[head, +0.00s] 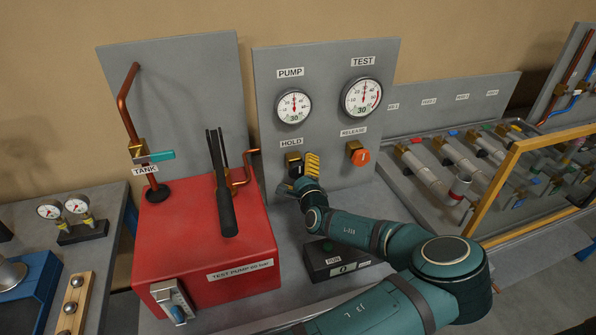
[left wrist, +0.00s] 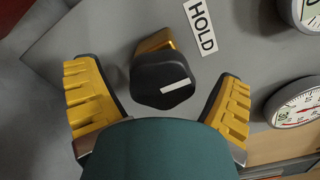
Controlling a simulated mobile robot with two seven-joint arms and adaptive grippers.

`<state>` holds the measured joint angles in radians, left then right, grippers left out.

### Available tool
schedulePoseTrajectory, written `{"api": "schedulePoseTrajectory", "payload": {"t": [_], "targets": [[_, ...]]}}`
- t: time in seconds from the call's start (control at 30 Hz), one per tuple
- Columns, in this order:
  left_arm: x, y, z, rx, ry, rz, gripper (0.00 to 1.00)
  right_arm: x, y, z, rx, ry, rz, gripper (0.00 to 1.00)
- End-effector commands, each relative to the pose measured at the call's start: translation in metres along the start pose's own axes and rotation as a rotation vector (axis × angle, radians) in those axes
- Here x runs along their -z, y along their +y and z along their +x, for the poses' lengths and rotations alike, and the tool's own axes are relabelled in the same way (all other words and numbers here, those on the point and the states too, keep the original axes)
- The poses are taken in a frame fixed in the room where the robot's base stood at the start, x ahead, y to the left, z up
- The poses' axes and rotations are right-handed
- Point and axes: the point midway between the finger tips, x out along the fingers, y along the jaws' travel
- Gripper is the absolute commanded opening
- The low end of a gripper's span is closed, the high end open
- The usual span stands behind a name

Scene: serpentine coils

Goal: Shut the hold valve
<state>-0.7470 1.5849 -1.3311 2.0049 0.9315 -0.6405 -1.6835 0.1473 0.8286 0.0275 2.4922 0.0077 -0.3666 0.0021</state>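The hold valve has a black knob (left wrist: 163,82) with a white mark on a brass body (left wrist: 155,42), under the HOLD label (left wrist: 201,25). In the head view the valve's brass body (head: 293,158) shows on the grey panel, partly covered by my gripper. My left gripper (head: 304,173) is at the valve, with a yellow finger beside it. In the left wrist view its two yellow fingers (left wrist: 158,88) stand wide apart, one on each side of the knob, with gaps to it. My right gripper is not in view.
The orange release knob (head: 359,156) is on the same panel (head: 326,60), right of the hold valve. The red test pump (head: 205,245) with its black lever (head: 222,185) stands to the left. A black PUMP box (head: 335,261) lies below my left forearm.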

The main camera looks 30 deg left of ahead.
Motion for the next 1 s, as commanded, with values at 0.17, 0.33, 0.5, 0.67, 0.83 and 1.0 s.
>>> {"api": "schedulePoseTrajectory", "payload": {"t": [0.17, 0.33, 0.5, 0.67, 0.83, 1.0], "targets": [[-0.001, -0.001, 0.0, 0.002, -0.001, -0.002, 0.93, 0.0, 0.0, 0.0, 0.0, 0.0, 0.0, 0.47], [0.0, -0.001, -0.003, 0.003, -0.001, -0.002, 0.93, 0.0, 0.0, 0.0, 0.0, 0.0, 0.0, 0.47], [0.001, -0.002, -0.026, 0.005, 0.001, 0.001, 0.93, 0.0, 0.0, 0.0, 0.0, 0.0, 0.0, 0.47], [0.001, -0.002, -0.06, 0.006, 0.001, 0.0, 0.93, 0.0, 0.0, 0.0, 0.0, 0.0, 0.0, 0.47], [0.001, -0.002, -0.092, 0.005, 0.001, 0.0, 0.93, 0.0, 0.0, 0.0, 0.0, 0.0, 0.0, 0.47], [0.0, -0.001, -0.112, 0.004, 0.0, 0.0, 0.93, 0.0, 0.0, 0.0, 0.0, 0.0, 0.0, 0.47]]}}
